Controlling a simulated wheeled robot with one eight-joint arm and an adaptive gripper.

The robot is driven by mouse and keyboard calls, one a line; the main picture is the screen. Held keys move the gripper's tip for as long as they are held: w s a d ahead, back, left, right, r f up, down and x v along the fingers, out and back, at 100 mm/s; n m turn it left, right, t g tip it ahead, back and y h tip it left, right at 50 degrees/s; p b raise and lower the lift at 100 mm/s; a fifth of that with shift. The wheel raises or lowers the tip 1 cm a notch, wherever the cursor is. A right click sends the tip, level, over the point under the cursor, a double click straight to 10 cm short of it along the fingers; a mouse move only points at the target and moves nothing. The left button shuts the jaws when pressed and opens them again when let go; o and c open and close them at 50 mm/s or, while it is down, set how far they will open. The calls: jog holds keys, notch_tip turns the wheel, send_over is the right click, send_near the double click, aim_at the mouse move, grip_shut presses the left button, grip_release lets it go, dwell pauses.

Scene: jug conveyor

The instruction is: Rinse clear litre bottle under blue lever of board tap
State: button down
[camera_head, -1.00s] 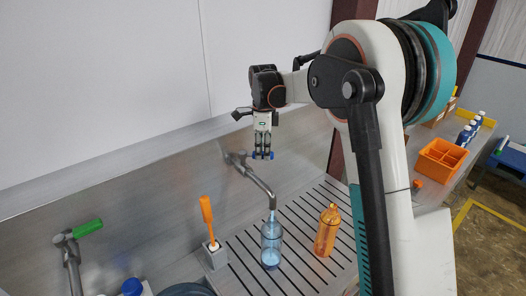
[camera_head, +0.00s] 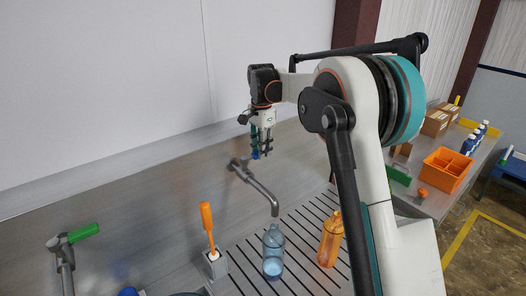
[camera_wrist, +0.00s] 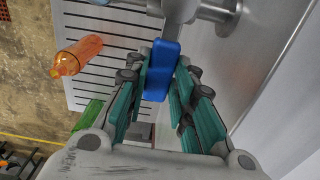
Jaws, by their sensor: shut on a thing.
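My gripper (camera_head: 262,150) is shut on the blue lever (camera_wrist: 163,70) of the board tap. In the wrist view the lever lies between my teal finger pads, joined to the metal tap body (camera_wrist: 180,25). In the head view the tap's spout (camera_head: 262,190) curves out and down from the back wall. The clear litre bottle (camera_head: 273,253) stands upright on the slatted board, its mouth just below the spout's end. It looks bluish and paler near its base. I cannot make out a water stream.
An orange bottle (camera_head: 329,238) stands on the slats (camera_head: 303,245) right of the clear one. An orange-handled brush (camera_head: 207,222) stands in a holder at left. A second tap with a green lever (camera_head: 84,233) is far left. An orange crate (camera_head: 447,168) sits at right.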

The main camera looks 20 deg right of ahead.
jog(key=shift+w+n, duration=0.15)
jog(key=shift+n, duration=0.25)
jog(key=c, duration=1.4)
grip_release()
jog(key=shift+a, duration=0.1)
jog(key=shift+o, duration=0.2)
jog(key=shift+r, duration=0.1)
notch_tip(320, 180, up, 12)
jog(key=s+f+n+t+b, duration=0.1)
jog(key=s+f+n+b, duration=0.1)
jog(key=s+f+b, duration=0.4)
jog(key=s+f+n+t+b, duration=0.2)
jog(key=s+n+b, duration=0.15)
jog(key=s, duration=0.45)
jog(key=s+f+n+t+b, duration=0.1)
jog(key=s+f+n+b, duration=0.1)
jog(key=s+f+b, duration=0.35)
jog(key=s+f+n+t+b, duration=0.3)
jog(key=s+f+b, duration=0.8)
jog(key=s+f, duration=1)
jog(key=f+n, duration=0.1)
jog(key=n, duration=0.1)
jog(key=shift+a+f+n+b, duration=0.15)
jog(key=shift+f+n+b, duration=0.15)
jog(key=shift+n+b, duration=0.05)
